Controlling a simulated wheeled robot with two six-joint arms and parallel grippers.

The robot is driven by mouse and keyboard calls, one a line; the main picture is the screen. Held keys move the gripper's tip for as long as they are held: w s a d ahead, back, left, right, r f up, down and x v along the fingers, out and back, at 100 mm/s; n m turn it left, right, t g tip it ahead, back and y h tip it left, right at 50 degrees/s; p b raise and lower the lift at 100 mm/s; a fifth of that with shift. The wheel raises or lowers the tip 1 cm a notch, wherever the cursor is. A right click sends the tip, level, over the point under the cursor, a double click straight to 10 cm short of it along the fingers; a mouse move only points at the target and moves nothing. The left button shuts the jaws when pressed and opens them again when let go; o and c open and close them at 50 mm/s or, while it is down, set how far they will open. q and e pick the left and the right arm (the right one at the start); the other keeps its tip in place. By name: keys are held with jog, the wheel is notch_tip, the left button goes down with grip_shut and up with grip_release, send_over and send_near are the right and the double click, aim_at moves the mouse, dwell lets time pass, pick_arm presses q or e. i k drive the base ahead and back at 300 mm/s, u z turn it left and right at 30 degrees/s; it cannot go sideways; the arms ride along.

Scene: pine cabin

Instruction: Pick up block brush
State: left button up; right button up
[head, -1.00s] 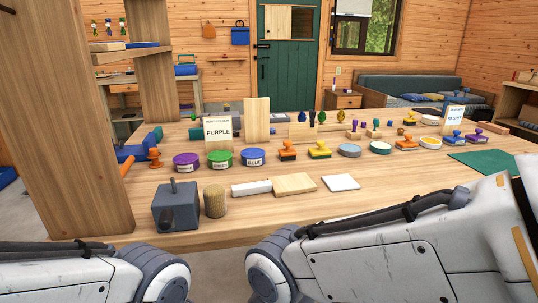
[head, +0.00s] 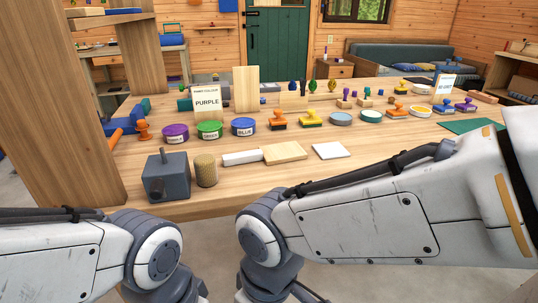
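No thing is labelled as the block brush, and I cannot tell for sure which one it is. A white bar (head: 242,158) lies near the table's front edge, close to a pale wooden block (head: 285,152). To their left stands a short tan cylinder with a rough, textured side (head: 206,171). My two arms cross the bottom of the head view, in front of the table. Both grippers are out of the picture, so whether they hold anything is hidden.
A grey block-shaped device (head: 168,177) stands front left on the wooden table (head: 380,165). A white square (head: 331,150) lies to the right. Behind are purple (head: 175,135), green (head: 209,130) and blue (head: 243,127) tubs and several stamps. A tall wooden post (head: 60,120) rises at left.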

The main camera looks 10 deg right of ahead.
aim_at(279, 123)
jog(key=z, duration=0.05)
jog(key=k, duration=0.55)
jog(key=z, duration=0.55)
jog(key=i, duration=1)
jog(key=u, duration=0.3)
